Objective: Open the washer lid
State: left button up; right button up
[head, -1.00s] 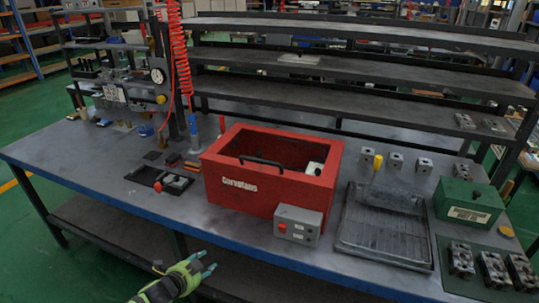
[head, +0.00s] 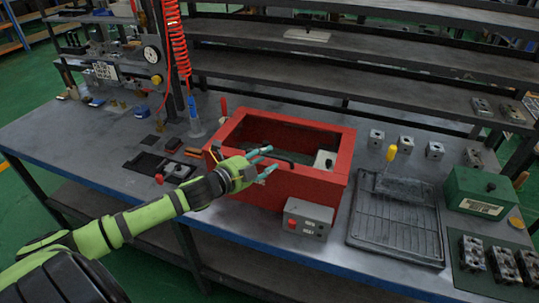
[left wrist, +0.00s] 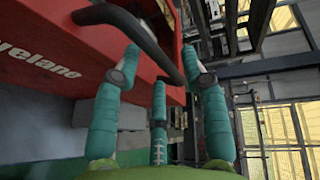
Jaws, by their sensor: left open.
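The red washer (head: 310,187) stands at the middle of the bench, with a black bar handle (head: 298,163) along the top of its front. Its dark interior shows within the red top frame; I cannot tell whether a clear panel covers it. My left gripper (head: 265,162) is at the front top edge, at the left part of the handle. In the left wrist view the handle (left wrist: 135,32) passes between the open teal fingers, with the red front wall (left wrist: 50,45) behind. I cannot tell whether a finger touches it. My right gripper is not in view.
A grey control box with a red button (head: 308,218) is at the washer's front right. A black wire tray (head: 396,228) and a green box (head: 480,191) are farther right. A small black tray (head: 160,166) lies to the left. Shelves stand behind.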

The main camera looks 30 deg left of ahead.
pick_arm(q)
jog(key=shift+x, duration=1.15)
grip_shut()
